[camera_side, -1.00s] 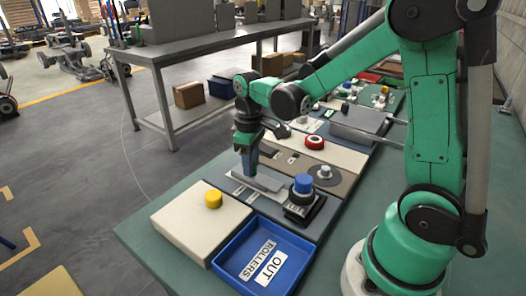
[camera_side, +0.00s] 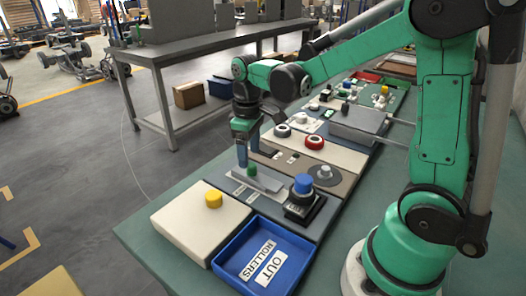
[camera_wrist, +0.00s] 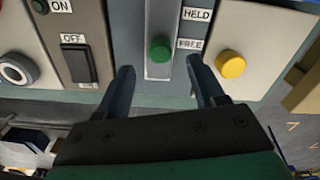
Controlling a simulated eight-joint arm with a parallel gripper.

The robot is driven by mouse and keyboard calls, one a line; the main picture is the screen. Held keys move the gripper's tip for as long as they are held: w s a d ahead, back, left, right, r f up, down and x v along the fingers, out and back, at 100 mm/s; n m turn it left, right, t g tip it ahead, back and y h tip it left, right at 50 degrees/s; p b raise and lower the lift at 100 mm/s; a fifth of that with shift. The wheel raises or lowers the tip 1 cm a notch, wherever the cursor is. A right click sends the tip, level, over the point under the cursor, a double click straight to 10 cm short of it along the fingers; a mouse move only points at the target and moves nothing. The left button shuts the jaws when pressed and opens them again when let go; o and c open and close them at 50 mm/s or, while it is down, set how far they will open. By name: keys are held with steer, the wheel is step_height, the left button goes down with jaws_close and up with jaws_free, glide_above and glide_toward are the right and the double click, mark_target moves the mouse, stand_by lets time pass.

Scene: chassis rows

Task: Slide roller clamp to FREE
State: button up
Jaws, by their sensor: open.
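The roller clamp shows as a green knob (camera_wrist: 160,48) in a pale slotted track (camera_wrist: 158,72) in the wrist view. It sits level with the FREE label (camera_wrist: 190,44), below the HELD label (camera_wrist: 196,14), near the track's lower end. In the side view the green knob (camera_side: 252,170) stands upright on its grey plate. My gripper (camera_wrist: 161,65) is open, with one finger on each side of the knob in the picture and a gap to both. In the side view my gripper (camera_side: 248,154) is just above and behind the knob, apart from it.
A yellow button (camera_side: 213,200) on a cream box and a blue knob (camera_side: 303,183) on a black base flank the plate. A blue tray (camera_side: 262,255) marked OUT ROLLERS lies in front. An OFF switch (camera_wrist: 78,62) is beside the track.

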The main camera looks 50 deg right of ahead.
steer(key=shift+r, duration=1.4)
